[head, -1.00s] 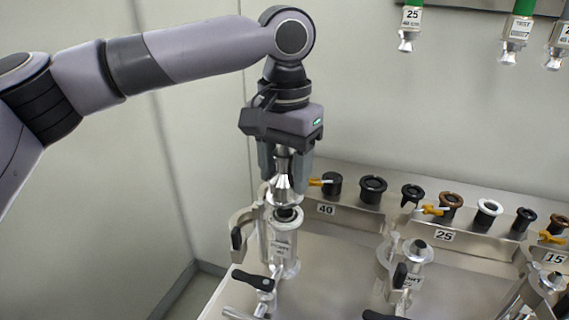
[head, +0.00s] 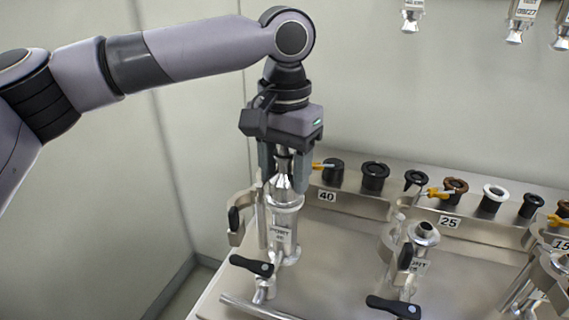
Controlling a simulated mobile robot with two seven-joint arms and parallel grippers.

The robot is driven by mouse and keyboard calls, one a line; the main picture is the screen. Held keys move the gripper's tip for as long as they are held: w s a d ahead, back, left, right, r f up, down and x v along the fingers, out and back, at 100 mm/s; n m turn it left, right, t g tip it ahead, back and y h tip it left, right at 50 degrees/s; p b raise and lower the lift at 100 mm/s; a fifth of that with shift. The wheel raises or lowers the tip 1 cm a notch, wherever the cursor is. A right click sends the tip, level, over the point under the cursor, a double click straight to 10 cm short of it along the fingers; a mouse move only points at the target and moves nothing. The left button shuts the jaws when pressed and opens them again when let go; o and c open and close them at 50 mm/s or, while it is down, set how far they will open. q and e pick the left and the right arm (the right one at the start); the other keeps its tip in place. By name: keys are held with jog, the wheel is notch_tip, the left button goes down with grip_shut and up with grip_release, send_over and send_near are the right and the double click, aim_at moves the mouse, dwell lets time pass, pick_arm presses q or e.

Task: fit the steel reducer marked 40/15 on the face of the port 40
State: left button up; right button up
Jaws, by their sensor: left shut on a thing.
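My left gripper (head: 284,184) points straight down at the left port and is shut on a shiny steel reducer (head: 282,183). Only part of the reducer shows between the fingers, and no marking on it can be read. The port 40 (head: 284,241) is an upright steel tube with a "PORT" label, standing in front of the rack plate marked 40. The reducer stands upright over the port, its wide lower end at the port's top face. They look to be touching, but the fingers partly hide the seam. My right gripper is out of view.
An open clamp (head: 238,222) hangs at the port's left, and a black-handled valve (head: 252,266) sits below. A rack behind holds several gaskets (head: 375,174) and yellow-tagged rings. A second port (head: 424,236) stands to the right. Several fittings (head: 412,14) hang on the back wall.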

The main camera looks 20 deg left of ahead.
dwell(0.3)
pick_arm(q)
jog(key=o, duration=1.1)
